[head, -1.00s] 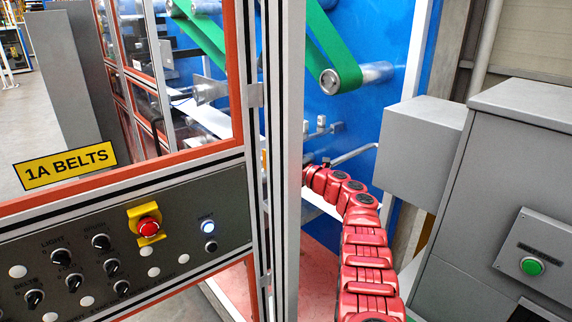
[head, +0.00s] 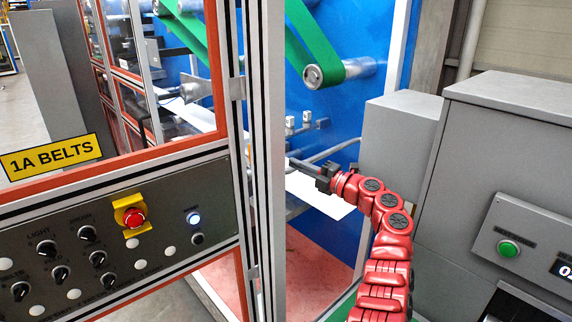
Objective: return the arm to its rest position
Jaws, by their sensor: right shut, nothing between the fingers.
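My right arm is red and segmented and comes up from the bottom right in the head view. Its dark gripper (head: 316,173) is at the far end of the arm, pointing left. It is shut and empty, inside the opening between the frame post (head: 262,150) and the grey box. A white sheet or belt surface (head: 322,194) lies just below and behind the gripper. Whether the gripper touches anything is hard to tell. My left gripper does not show.
A control panel (head: 170,222) with knobs and a red stop button (head: 133,217) fills the lower left. A grey box (head: 393,143) and a cabinet with a green button (head: 508,248) stand close on the right. A green belt (head: 318,45) runs over a roller above.

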